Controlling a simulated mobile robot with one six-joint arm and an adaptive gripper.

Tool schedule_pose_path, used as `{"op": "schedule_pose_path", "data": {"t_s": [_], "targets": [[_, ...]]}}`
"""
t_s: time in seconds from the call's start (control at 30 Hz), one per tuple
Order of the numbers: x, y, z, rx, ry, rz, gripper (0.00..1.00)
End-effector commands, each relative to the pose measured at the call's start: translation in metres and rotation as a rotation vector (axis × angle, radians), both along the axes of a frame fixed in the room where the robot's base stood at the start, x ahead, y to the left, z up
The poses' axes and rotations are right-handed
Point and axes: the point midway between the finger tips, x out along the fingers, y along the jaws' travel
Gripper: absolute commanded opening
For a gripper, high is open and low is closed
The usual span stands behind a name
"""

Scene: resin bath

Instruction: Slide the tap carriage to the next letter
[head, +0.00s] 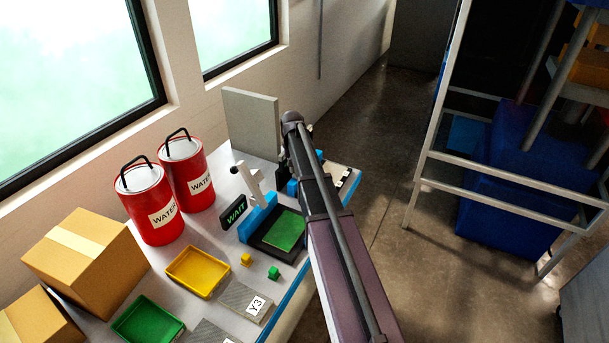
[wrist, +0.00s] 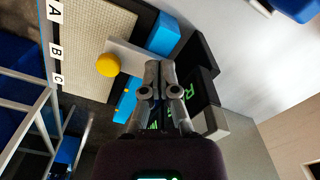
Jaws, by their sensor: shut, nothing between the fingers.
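The letter strip in the wrist view carries A (wrist: 54,11), B (wrist: 56,51) and C (wrist: 58,80) beside a beige textured bed. A pale grey bar (wrist: 128,54) with a yellow knob (wrist: 108,65) reaches over the bed; it looks like the tap carriage. The knob is roughly level with B, between B and C. Blue blocks (wrist: 163,34) lie on both sides of the bar. My gripper (wrist: 158,66) is shut and empty at the bar's right end; I cannot tell whether it touches. In the head view my arm hides the carriage and most of the letters.
A WAIT sign (head: 234,212), a white tap post (head: 248,183) and a black tray with a green pad (head: 285,231) stand nearby. Red WATER cans (head: 148,203), a yellow tray (head: 199,271) and a grey upright panel (head: 250,121) share the bench.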

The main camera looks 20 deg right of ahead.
Motion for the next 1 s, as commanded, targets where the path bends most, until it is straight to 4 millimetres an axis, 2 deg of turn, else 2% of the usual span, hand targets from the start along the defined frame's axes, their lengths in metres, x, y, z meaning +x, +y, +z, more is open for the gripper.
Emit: {"op": "schedule_pose_path", "data": {"t_s": [1.0], "targets": [[0.0, 0.0, -0.014, 0.0, 0.0, 0.0, 0.0]]}}
